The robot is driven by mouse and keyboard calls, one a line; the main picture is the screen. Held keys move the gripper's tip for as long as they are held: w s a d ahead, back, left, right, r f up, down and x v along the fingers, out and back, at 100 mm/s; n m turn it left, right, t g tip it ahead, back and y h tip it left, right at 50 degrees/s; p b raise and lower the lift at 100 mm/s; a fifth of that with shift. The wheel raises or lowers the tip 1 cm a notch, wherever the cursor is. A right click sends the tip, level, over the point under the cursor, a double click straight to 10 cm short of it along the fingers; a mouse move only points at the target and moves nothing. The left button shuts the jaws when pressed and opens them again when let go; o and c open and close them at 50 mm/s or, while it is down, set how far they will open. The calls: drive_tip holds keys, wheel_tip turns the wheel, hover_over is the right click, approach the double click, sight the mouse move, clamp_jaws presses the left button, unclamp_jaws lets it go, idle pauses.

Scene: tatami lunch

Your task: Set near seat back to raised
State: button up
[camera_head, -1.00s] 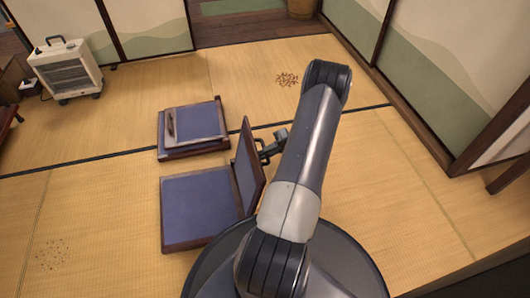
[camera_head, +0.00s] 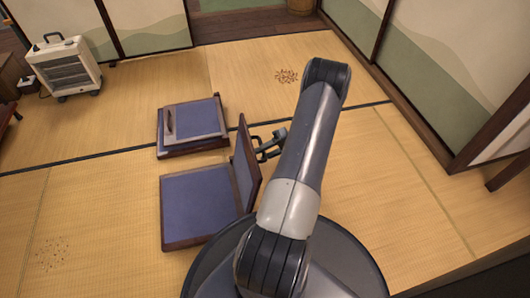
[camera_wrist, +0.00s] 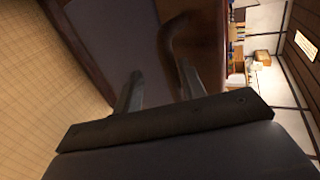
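The near seat (camera_head: 197,207) is a low legless chair with a blue cushion and dark wooden frame on the tatami. Its back (camera_head: 245,170) stands upright at the seat's right edge. A dark curved handle on the back (camera_wrist: 175,40) shows in the wrist view. My gripper (camera_head: 266,150) is to the right of the back, close behind it. In the wrist view, the gripper's two fingers (camera_wrist: 160,68) are apart with nothing between them, and the handle lies just beyond their tips. The exact gap to the handle is hard to tell.
A far seat (camera_head: 162,148) lies behind the near one, its back (camera_head: 196,120) folded down with a handle on top. A heater (camera_head: 66,68) stands at the back left. Sliding panels (camera_head: 430,90) line the right.

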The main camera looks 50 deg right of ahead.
drive_tip(key=shift+d, duration=0.2)
drive_tip(key=p+v, duration=0.3)
drive_tip(key=v, duration=0.7)
drive_tip(key=shift+s+d+r, duration=0.15)
drive_tip(key=shift+s+r, duration=0.05)
drive_tip(key=shift+r, duration=0.05)
drive_tip(key=b+x, duration=0.2)
drive_tip(key=x, duration=0.6)
drive_tip(key=shift+w, duration=0.1)
